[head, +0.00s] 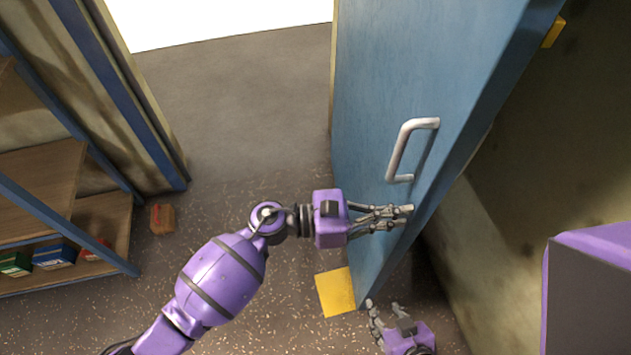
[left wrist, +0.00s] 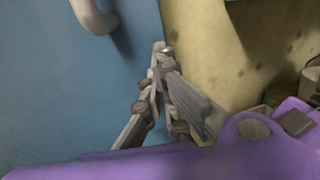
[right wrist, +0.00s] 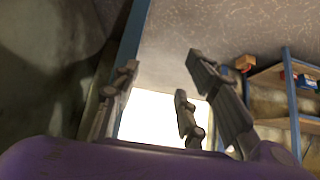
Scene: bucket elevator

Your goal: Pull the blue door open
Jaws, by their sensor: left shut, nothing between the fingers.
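The blue door (head: 375,75) stands ajar, with floor and a bright white area to its left in the head view. Its silver handle (head: 398,150) is on the face toward the left; it also shows at the top left of the left wrist view (left wrist: 92,15). My left gripper (head: 408,213) is shut and empty, below the handle and in front of the door's face near its free edge. I cannot tell whether its tips touch the door. My right gripper (head: 383,307) is low, near the door's bottom corner, its fingers spread and empty. The door's edge (right wrist: 131,45) shows beside them in the right wrist view.
A shelf (head: 45,180) with small boxes stands at the left. A brown box (head: 162,218) lies on the floor by it. A yellow square (head: 335,292) is on the floor beside the door. A stained wall (head: 560,150) is at the right.

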